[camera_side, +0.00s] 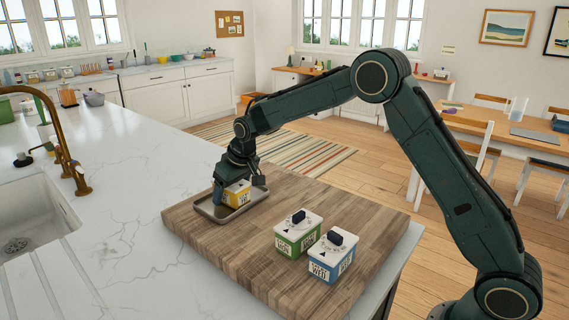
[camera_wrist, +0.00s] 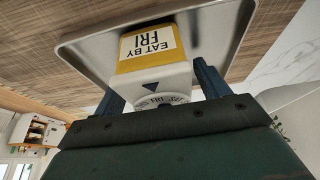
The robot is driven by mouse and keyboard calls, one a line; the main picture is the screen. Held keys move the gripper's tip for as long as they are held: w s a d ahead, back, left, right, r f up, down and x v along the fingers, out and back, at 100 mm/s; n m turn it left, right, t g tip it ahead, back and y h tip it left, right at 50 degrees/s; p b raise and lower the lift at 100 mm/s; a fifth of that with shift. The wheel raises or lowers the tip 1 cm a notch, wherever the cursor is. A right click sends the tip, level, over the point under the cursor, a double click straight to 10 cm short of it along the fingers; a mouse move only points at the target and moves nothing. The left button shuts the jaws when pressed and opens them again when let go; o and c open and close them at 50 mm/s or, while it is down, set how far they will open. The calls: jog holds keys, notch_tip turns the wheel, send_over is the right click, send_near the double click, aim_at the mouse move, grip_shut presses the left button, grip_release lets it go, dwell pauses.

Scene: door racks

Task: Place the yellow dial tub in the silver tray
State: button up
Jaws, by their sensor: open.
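The yellow dial tub (camera_side: 237,193) stands in the silver tray (camera_side: 216,214) at the far left corner of the wooden board. In the wrist view, the yellow tub (camera_wrist: 150,55) shows its "EAT BY FRI" label and dial, with the tray (camera_wrist: 82,46) around its base. My gripper (camera_side: 240,187) is open, with its fingers on either side of the tub's top. In the wrist view, my gripper's fingers (camera_wrist: 160,88) stand apart, the right one close to the tub. The side view does not show whether either finger touches the tub.
A green dial tub (camera_side: 297,236) and a blue dial tub (camera_side: 332,259) stand side by side on the wooden board (camera_side: 225,245), right of the tray. The board between them and the tray is clear. A sink (camera_side: 30,225) with a brass tap (camera_side: 65,160) is at the left.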

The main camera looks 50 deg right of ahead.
jog(key=v, duration=1.1)
jog(key=shift+r, duration=0.1)
jog(key=shift+s+r, duration=0.25)
jog(key=shift+r, duration=0.25)
jog(key=s+d+r, duration=0.1)
jog(key=s+r, duration=0.3)
jog(key=s, duration=0.6)
jog(key=s+r, duration=0.4)
jog(key=s, duration=0.6)
jog(key=s+f, duration=0.2)
jog(key=s, duration=0.7)
jog(key=s+f+t, duration=0.1)
jog(key=s+f, duration=0.2)
jog(key=s, duration=0.6)
jog(key=shift+d+f, duration=0.2)
jog(key=shift+d, duration=0.15)
